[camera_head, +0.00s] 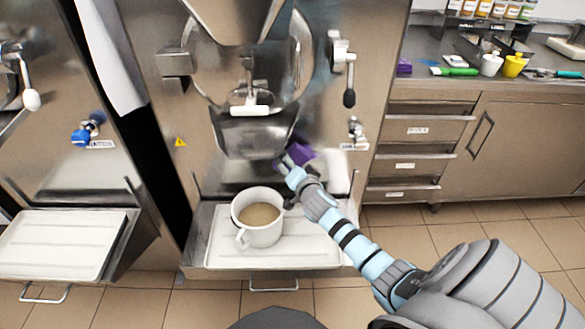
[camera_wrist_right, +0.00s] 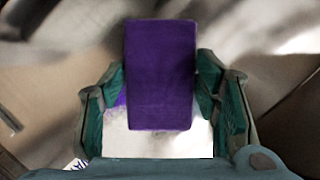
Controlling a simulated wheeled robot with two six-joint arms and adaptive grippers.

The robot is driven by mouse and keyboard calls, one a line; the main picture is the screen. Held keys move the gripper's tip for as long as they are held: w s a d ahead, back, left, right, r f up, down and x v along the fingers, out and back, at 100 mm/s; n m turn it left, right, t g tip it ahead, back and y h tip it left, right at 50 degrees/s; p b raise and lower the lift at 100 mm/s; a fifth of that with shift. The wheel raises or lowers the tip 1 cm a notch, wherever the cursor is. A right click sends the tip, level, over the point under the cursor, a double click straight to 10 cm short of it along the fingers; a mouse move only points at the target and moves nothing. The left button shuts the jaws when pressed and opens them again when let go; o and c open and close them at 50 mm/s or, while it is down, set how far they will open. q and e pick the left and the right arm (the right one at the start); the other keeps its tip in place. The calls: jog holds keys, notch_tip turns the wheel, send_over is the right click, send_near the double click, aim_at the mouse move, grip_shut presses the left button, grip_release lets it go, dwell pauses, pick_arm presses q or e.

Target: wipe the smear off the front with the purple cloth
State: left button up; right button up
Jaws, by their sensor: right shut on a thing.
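My right gripper (camera_head: 290,166) reaches from the lower right to the front of the middle freezer (camera_head: 170,140), just right of its steel spout bowl. It is shut on the purple cloth (camera_head: 304,151), which shows as a folded upright block. In the right wrist view the cloth (camera_wrist_right: 160,70) sits between the two green fingers and sticks out toward the steel front. I cannot tell whether it touches the front. I cannot clearly make out the smear; the cloth and gripper hide part of the front. My left gripper is not in view.
A large cup (camera_head: 259,218) of brown liquid stands on the white tray (camera_head: 310,250) below the bowl, close to my right gripper. A lever (camera_head: 348,97) and a tap (camera_head: 356,130) stick out on the right. Another purple item (camera_head: 403,66) lies on the counter.

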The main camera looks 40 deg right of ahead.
jog(key=shift+w+d, duration=0.15)
jog(key=shift+w, duration=0.05)
dwell(0.4)
jog(key=shift+w+d+b, duration=0.4)
jog(key=shift+w, duration=0.15)
jog(key=shift+d, duration=0.1)
